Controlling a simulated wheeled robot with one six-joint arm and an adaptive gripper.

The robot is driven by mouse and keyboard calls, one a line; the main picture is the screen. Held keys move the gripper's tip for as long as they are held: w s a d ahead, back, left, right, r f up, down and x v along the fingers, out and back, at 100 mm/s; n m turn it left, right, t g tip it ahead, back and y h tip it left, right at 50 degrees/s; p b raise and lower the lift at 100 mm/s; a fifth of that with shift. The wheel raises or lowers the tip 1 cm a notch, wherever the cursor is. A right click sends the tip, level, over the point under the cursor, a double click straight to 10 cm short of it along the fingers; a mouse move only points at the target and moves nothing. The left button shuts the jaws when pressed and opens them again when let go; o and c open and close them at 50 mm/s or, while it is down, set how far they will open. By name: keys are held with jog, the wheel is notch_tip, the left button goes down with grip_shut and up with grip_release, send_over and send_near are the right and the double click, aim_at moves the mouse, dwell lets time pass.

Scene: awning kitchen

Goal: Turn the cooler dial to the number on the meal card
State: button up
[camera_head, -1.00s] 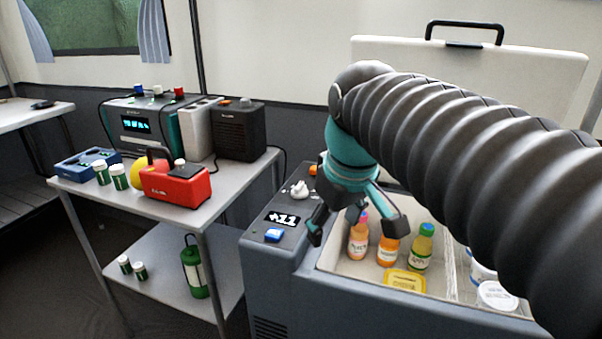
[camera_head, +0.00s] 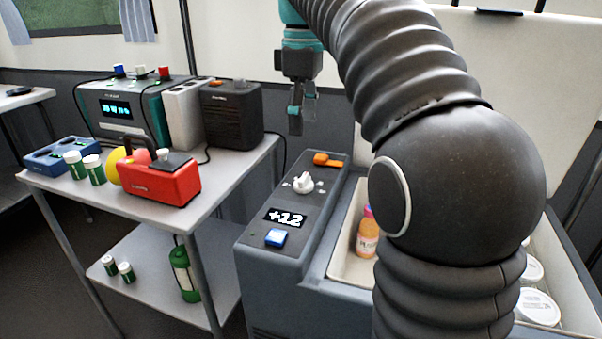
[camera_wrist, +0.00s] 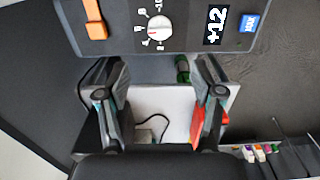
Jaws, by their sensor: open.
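The white dial (camera_head: 303,184) sits on the cooler's grey control panel, with small marks around it. It also shows near the top of the wrist view (camera_wrist: 158,28). The display (camera_head: 286,217) in front of it reads "+12". The cooler (camera_head: 268,262) has its lid raised. My gripper (camera_head: 302,112) hangs above and behind the panel, apart from the dial. In the wrist view my gripper (camera_wrist: 160,90) has its fingers spread with nothing between them. No meal card can be made out.
A blue button (camera_head: 276,237) and an orange switch (camera_head: 328,160) flank the dial and display. A juice bottle (camera_head: 367,236) stands in the cooler, partly hidden by my arm. The left table holds a red box (camera_head: 165,182) and a black box (camera_head: 232,114).

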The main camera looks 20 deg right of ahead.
aim_at(304, 177)
notch_tip(304, 177, down, 11)
jog(key=b, duration=0.3)
jog(key=shift+d+f, duration=0.1)
jog(key=shift+f, duration=0.05)
jog(key=c, duration=1.1)
